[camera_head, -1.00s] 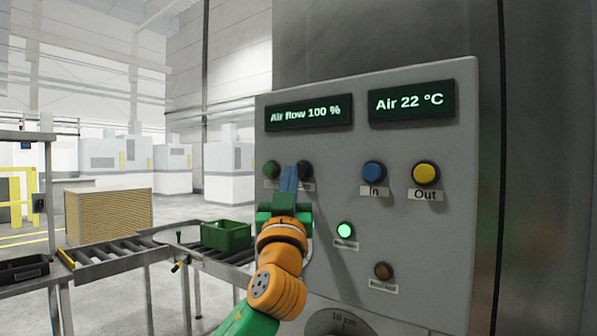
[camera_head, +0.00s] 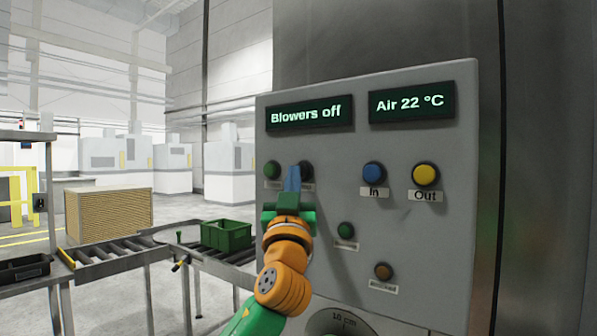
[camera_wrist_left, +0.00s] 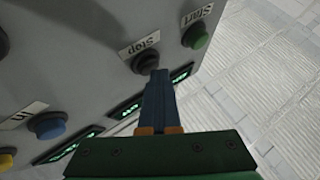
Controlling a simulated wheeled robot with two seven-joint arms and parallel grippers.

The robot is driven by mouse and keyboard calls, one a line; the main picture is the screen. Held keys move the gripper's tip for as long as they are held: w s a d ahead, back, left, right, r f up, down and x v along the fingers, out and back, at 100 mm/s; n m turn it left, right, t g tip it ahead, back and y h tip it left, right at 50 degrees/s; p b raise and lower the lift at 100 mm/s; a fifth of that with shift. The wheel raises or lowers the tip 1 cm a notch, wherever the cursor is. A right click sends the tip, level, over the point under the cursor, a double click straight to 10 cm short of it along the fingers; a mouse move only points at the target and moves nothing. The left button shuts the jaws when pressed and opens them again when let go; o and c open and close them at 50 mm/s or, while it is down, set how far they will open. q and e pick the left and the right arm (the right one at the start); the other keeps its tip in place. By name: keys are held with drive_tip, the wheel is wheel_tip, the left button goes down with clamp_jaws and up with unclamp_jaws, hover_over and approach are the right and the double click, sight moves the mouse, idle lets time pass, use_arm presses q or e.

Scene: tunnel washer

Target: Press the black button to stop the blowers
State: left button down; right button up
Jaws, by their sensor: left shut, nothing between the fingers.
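The black button (camera_head: 306,169) is on the grey control panel (camera_head: 410,270), partly hidden behind my left gripper in the head view. In the left wrist view the black button (camera_wrist_left: 145,62) sits beside a label reading "Stop". My left gripper (camera_head: 292,172) is shut and empty, its blue fingertips at or very near the black button; I cannot tell if they touch. The gripper also shows in the left wrist view (camera_wrist_left: 157,78). The left display (camera_head: 310,114) reads "Blowers off". My right gripper is not in view.
A green button (camera_head: 271,169) is just left of the black one. Blue (camera_head: 374,172) and yellow (camera_head: 426,174) buttons are to the right. A green lamp (camera_head: 346,230) below is dark, above a brown lamp (camera_head: 383,271). A green crate (camera_head: 226,235) stands on the roller conveyor (camera_head: 110,256).

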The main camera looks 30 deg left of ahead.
use_arm(q)
drive_tip(key=shift+s+f, duration=0.1)
drive_tip(key=shift+s, duration=0.05)
drive_tip(key=shift+s+a+b, duration=0.1)
drive_tip(key=shift+s+b, duration=0.5)
drive_tip(key=shift+s, duration=0.15)
drive_tip(key=s+b, duration=0.1)
drive_tip(key=s, duration=0.1)
drive_tip(key=s+b, duration=0.1)
drive_tip(key=s, duration=0.1)
drive_tip(key=shift+s+a, duration=0.2)
drive_tip(key=shift+s, duration=0.2)
